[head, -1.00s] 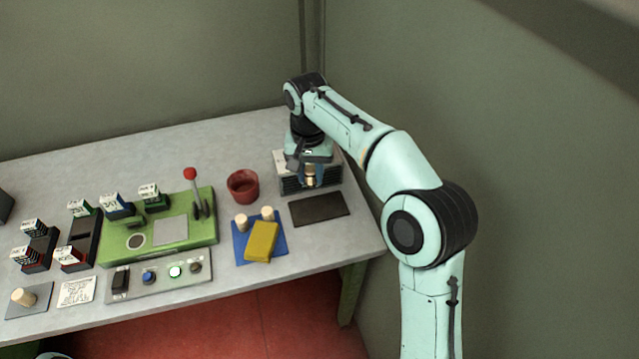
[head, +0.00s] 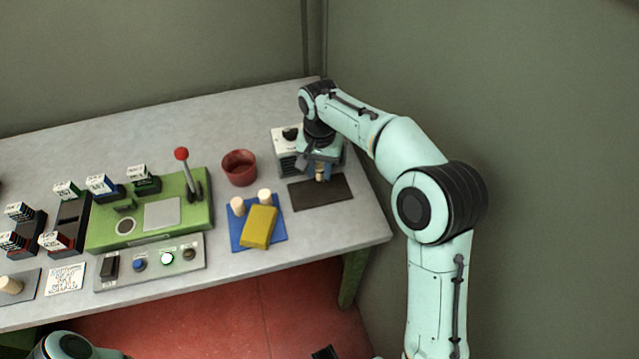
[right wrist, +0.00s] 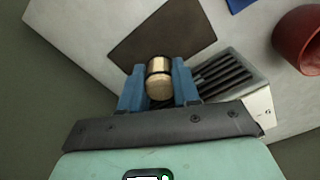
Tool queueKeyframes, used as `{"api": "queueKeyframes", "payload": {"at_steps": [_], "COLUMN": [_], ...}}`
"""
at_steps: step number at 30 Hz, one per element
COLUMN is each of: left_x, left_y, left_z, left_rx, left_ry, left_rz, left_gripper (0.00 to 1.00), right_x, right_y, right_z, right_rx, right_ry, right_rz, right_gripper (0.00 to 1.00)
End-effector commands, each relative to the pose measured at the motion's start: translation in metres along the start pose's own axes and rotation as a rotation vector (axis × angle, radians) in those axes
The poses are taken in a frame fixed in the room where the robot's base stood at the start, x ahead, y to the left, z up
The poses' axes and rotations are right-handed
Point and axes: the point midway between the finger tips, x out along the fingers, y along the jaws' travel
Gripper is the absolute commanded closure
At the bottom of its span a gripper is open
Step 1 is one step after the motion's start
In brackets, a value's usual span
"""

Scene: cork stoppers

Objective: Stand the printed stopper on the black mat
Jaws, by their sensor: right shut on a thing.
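My right gripper (head: 320,172) is shut on a cork stopper (right wrist: 159,88), which sits between the two blue fingers in the right wrist view. A dark band runs around the stopper; any other print on it is too small to tell. In the head view the stopper (head: 321,176) hangs at the far edge of the black mat (head: 325,197). The mat (right wrist: 170,35) lies bare just ahead of the fingers in the right wrist view. I cannot tell whether the stopper touches it. My left gripper is out of view; only part of my left arm shows at the bottom left.
A grey slotted box (head: 284,160) stands behind the mat, close to my right gripper. A red pot (head: 239,167) is left of it. A blue mat (head: 240,232) holds two plain stoppers and a yellow block (head: 260,227). A green press (head: 100,228) with a red-knobbed lever stands further left.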

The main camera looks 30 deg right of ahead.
Motion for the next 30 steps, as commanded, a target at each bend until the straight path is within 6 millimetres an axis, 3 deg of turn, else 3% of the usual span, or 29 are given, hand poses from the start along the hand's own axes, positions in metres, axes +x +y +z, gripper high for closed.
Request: {"api": "queueKeyframes", "payload": {"at_steps": [12, 26, 27, 28, 30], "left_x": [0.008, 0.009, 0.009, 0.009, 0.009], "left_y": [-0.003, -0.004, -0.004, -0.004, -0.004], "left_z": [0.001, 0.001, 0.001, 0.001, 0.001], "left_rx": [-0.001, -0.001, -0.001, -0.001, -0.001], "left_ry": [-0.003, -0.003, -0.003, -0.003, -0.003], "left_rz": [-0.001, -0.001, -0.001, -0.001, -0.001], "left_gripper": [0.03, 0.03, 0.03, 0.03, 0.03], "right_x": [0.049, 0.057, 0.056, 0.056, 0.056], "right_y": [0.0, 0.0, 0.0, 0.0, 0.0], "right_z": [0.0, 0.0, 0.0, 0.0, 0.0], "right_rx": [0.0, 0.0, 0.0, 0.0, 0.0], "right_ry": [-0.001, 0.0, 0.0, 0.0, 0.0], "right_rz": [0.002, 0.001, 0.0, 0.0, 0.0], "right_gripper": [1.0, 1.0, 0.56, 0.46, 0.43]}}
